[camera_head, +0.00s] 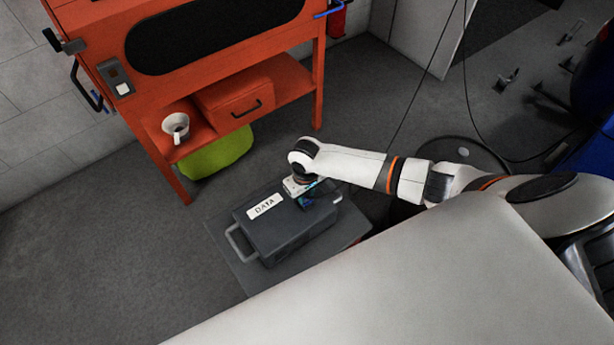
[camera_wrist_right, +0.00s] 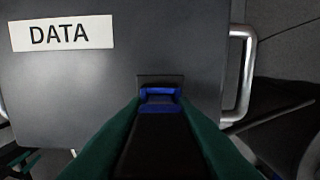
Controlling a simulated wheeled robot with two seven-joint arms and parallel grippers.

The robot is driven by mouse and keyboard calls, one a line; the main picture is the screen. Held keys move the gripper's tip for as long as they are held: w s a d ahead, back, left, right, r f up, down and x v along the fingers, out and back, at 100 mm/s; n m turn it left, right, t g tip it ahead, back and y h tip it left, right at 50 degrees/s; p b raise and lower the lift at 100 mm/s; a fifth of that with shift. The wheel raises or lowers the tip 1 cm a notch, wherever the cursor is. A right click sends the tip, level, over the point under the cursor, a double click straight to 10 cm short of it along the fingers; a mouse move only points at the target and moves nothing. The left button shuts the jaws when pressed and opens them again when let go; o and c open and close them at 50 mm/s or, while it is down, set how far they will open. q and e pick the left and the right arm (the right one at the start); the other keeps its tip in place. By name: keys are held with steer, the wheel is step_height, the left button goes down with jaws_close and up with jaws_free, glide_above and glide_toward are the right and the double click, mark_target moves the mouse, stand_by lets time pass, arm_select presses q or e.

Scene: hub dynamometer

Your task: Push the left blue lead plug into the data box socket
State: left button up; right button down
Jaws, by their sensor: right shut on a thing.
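The dark grey data box (camera_head: 290,233) has a white DATA label and a metal handle at each end. It fills much of the right wrist view (camera_wrist_right: 60,100). My right gripper (camera_head: 309,200) is over the box's right part, pointing down. In the right wrist view its green fingers are shut on the blue lead plug (camera_wrist_right: 160,96), a dark body with a blue end. The plug's blue end is at the dark square socket (camera_wrist_right: 160,79) on the box lid. I cannot tell how deep it sits. My left gripper is not in view.
The box rests on a low grey stand (camera_head: 233,258). Behind is an orange bench (camera_head: 212,45) with a white mug (camera_head: 176,124) and a drawer on its shelf. A green bag-like object (camera_head: 217,153) lies under it. Thin dark cables hang at the right.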

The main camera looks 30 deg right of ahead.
steer(key=shift+s+f+p, duration=0.35)
steer(key=shift+f+p, duration=0.1)
steer(key=shift+p, duration=0.4)
steer(key=c, duration=1.2)
jaws_free()
steer(key=shift+o, duration=0.4)
steer(key=shift+g, duration=0.3)
steer(key=shift+w, duration=0.1)
steer(key=shift+w+d, duration=0.2)
steer(key=shift+d, duration=0.1)
step_height(320, 180, up, 12)
steer(key=shift+f, duration=0.1)
